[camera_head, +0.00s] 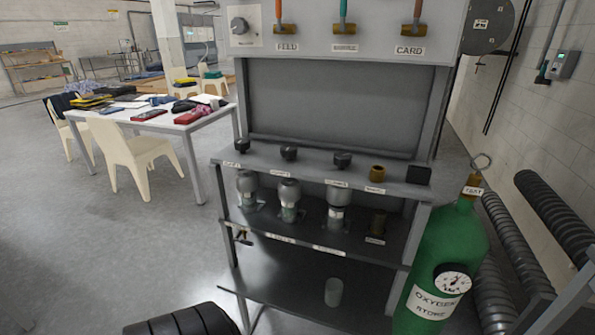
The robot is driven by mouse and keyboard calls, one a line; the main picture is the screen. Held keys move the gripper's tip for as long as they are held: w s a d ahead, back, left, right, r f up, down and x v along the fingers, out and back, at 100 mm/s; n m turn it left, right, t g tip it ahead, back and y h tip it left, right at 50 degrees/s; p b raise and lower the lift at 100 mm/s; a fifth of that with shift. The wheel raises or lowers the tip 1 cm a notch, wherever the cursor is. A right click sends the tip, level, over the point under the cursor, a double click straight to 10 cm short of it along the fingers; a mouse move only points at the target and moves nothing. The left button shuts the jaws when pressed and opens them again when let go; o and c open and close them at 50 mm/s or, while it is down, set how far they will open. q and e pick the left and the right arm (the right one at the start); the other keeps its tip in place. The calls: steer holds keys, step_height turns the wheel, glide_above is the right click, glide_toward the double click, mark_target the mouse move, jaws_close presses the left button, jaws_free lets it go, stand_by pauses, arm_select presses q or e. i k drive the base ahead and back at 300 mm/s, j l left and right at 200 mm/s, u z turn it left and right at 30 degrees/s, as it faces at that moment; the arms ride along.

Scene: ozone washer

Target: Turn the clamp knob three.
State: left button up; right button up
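A row of knobs stands on the upper ledge of the grey bench (325,178). From the left there are three dark round knobs: the first knob (242,145), the second knob (289,153) and the third knob (342,159). A brass-coloured knob (377,173) and a dark block (418,174) follow to the right. Small labels sit on the ledge edge below the knobs, too small to read surely, so I cannot confirm which is clamp knob three. The third dark knob is unobstructed. Neither of my grippers is in view.
Grey canisters (288,192) stand on the shelf below the ledge. A green oxygen cylinder (440,255) with a gauge stands close at the bench's right. Dark ribbed objects lie at right and bottom left. A white table (150,122) and chairs stand behind left; the left floor is open.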

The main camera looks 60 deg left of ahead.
mark_target(342, 160)
steer(key=u, duration=1.45)
